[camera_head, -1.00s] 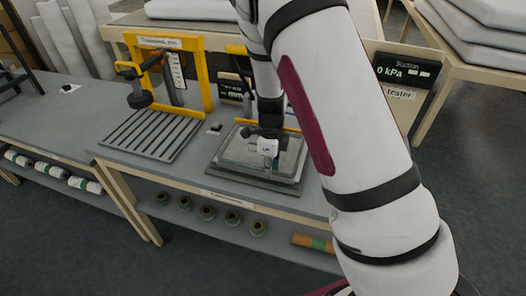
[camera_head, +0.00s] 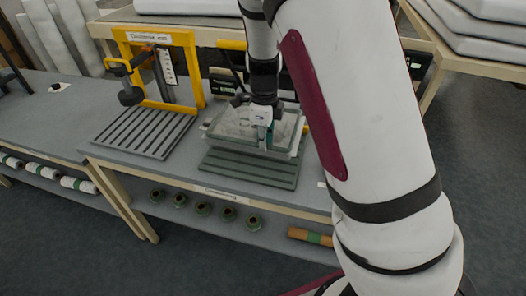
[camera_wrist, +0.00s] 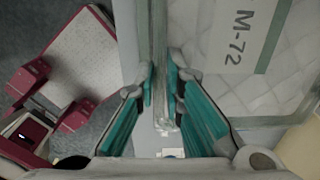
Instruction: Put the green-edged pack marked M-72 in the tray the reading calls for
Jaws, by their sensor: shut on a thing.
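The pack (camera_head: 228,126), a flat pale quilted slab with a clear-looking border, is held roughly level just above a ribbed grey-green plate (camera_head: 250,172) on the bench. In the wrist view the pack (camera_wrist: 285,70) shows the mark M-72 beside a grey-green band. No destination tray can be identified.
A yellow frame (camera_head: 198,72) with a black clamp stands over a slatted grey plate (camera_head: 145,132) to the left. Several green-rimmed rolls (camera_head: 203,208) and an orange-brown roll (camera_head: 308,236) lie on the lower shelf. My arm hides the bench's right side.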

